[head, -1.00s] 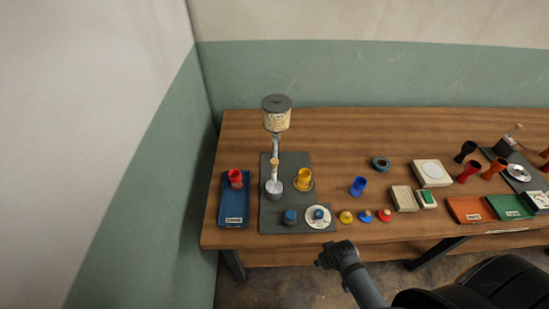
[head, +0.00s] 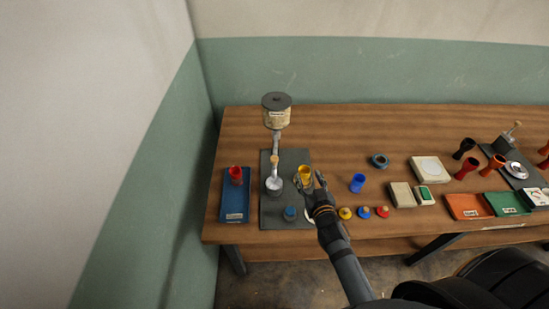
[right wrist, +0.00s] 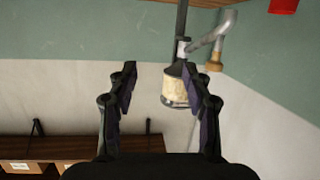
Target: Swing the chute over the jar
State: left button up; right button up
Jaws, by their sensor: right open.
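The chute (head: 276,149) is a silver pipe with a wooden knob (head: 274,160), below a cream hopper (head: 277,118) with a dark lid. It slopes toward the front, its lower end over a small grey round piece on the dark mat, left of the yellow jar (head: 305,172). My right gripper (head: 311,181) is open and empty, in front of the jar in the head view and partly covering it; contact cannot be told. In the right wrist view the hopper (right wrist: 174,90) and chute (right wrist: 213,34) appear upside down beyond the open fingers (right wrist: 164,90). My left gripper is not in view.
A blue tray (head: 233,208) holding a red drum (head: 236,174) lies left of the dark mat (head: 270,220). A blue drum (head: 357,183), small coloured knobs and pale boxes stand to the right. The table's back is clear.

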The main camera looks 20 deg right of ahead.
aim_at(276, 161)
jog(key=a+n+t+y, duration=0.2)
jog(key=a+t+y, duration=0.15)
jog(key=a, duration=0.35)
jog(key=shift+g+y, duration=0.45)
jog(key=w, duration=0.3)
jog(key=w+a, duration=0.1)
jog(key=w, duration=0.7)
jog(key=shift+w+a+r, duration=0.1)
jog(key=shift+a+r, duration=0.2)
jog(key=shift+p, duration=0.3)
grip_shut()
